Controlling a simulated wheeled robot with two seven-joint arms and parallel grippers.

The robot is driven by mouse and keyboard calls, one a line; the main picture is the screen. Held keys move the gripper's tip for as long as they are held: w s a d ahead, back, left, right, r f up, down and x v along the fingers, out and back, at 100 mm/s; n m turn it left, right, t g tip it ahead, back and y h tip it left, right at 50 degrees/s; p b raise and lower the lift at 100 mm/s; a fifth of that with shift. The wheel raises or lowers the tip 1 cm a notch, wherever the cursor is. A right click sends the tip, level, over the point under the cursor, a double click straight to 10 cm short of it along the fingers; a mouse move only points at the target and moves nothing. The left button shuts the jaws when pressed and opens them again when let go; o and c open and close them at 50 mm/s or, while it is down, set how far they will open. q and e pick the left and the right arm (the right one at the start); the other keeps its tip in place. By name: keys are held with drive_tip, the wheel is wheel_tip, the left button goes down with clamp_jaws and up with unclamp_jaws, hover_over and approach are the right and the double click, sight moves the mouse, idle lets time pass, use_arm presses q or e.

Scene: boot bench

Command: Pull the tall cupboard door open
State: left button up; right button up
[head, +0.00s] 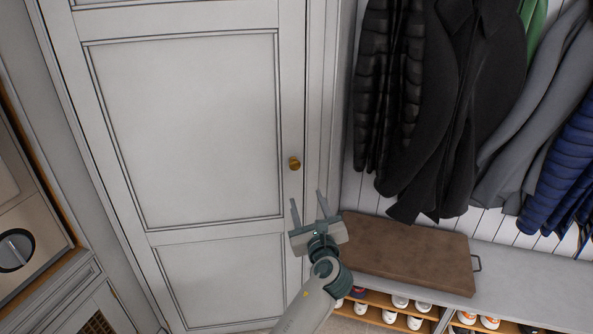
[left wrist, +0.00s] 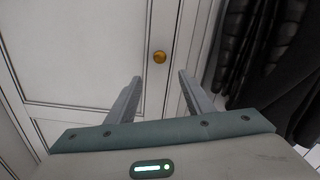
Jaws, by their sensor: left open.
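The tall cupboard door (head: 190,130) is pale grey with two framed panels, and it looks shut. A round brass knob (head: 294,163) sits near its right edge. My left gripper (head: 309,203) is open and empty, below the knob and apart from it in the head view. In the left wrist view the knob (left wrist: 159,57) shows beyond the fingertips of the gripper (left wrist: 160,84), above the gap between them. The door (left wrist: 85,50) fills the left and middle of that view. My right gripper is not in view.
A bench (head: 530,290) with a brown cushion (head: 410,252) stands right of the door, with shoes (head: 390,316) on racks below. Dark coats (head: 450,100) hang above it. A cabinet with a round dial (head: 15,250) is at the left.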

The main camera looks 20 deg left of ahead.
use_arm(q)
drive_tip(key=p, duration=0.1)
approach(295, 167)
drive_tip(key=p+x, duration=0.1)
drive_tip(key=x, duration=0.7)
drive_tip(key=shift+w, duration=0.15)
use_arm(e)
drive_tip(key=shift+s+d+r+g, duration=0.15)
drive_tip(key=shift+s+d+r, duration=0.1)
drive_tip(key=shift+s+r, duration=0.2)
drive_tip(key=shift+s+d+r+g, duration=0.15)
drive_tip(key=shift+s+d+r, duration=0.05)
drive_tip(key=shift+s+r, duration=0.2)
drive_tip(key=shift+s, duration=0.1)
